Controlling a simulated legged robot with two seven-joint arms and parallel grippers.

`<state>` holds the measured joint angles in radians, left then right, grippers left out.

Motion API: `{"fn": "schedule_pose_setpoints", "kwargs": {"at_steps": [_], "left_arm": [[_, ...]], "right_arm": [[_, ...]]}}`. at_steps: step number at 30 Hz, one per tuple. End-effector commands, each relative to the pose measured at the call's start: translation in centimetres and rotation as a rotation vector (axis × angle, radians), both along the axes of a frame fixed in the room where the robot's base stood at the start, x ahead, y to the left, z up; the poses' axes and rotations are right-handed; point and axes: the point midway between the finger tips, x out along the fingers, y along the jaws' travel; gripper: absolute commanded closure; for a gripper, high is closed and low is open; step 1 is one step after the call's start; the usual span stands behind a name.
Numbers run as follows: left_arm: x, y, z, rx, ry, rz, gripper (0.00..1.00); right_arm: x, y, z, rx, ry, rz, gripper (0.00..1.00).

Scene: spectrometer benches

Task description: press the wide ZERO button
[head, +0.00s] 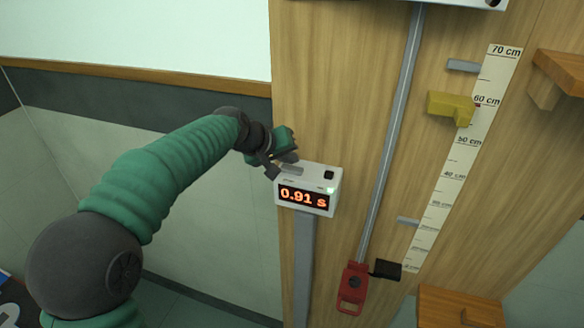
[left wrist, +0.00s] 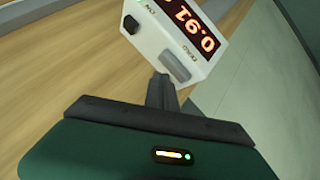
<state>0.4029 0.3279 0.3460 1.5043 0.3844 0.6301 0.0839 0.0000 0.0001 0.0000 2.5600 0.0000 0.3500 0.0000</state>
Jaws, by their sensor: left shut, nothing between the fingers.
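The white timer box (head: 322,205) has a red display reading 0.91 s. The wide grey ZERO button (head: 291,170) lies on its top, towards the left in the head view. In the left wrist view the box is upside down, and the ZERO button (left wrist: 175,65) shows just beyond my fingertips. My left gripper (head: 271,171) is shut and empty, at the button's left end. The left gripper also shows in the wrist view (left wrist: 160,80). I cannot tell whether its tips touch the button. My right gripper is not in view.
The box is on a grey post (head: 304,262) before a wooden panel. A metal rail (head: 392,130), red handle (head: 351,290) and ruler (head: 465,150) are further right.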

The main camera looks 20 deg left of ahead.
Motion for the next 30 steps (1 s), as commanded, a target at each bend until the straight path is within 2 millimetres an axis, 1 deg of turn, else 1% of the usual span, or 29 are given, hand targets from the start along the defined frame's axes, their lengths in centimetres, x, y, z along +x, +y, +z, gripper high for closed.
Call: {"fn": "schedule_pose_setpoints", "kwargs": {"at_steps": [12,19,30], "left_arm": [[0.00,0.00,-0.04,0.000,0.000,0.000,1.00],[-0.10,-0.06,-0.91,0.000,0.000,0.000,1.00],[-0.13,-0.06,-0.87,0.000,0.000,0.000,1.00]], "right_arm": [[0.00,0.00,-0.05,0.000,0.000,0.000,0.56],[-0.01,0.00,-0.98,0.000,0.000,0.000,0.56],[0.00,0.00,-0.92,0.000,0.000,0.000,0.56]]}}
